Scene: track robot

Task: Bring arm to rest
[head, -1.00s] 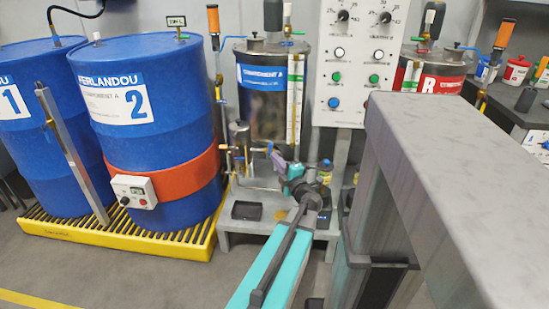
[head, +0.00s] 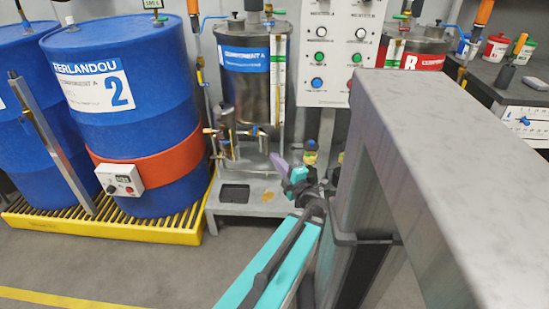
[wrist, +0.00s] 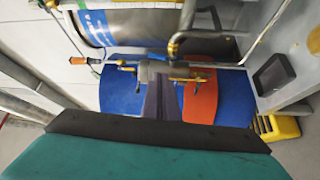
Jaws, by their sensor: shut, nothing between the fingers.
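My arm (head: 278,255), teal and black, reaches forward from the bottom of the head view. My gripper (head: 279,162) is at its far end, in front of the grey dispensing stand (head: 262,208). In the wrist view the purple-grey fingers of my gripper (wrist: 163,97) lie together, with nothing between them. The fingers appear clear of the pipes and valves behind them, but the exact gap cannot be told.
Blue drums (head: 135,75) with an orange band stand on a yellow slatted pallet (head: 120,226) at left. The component A tank (head: 250,95) and control panel (head: 338,60) are behind my gripper. A grey slab-topped structure (head: 430,150) fills the right. Open floor lies front left.

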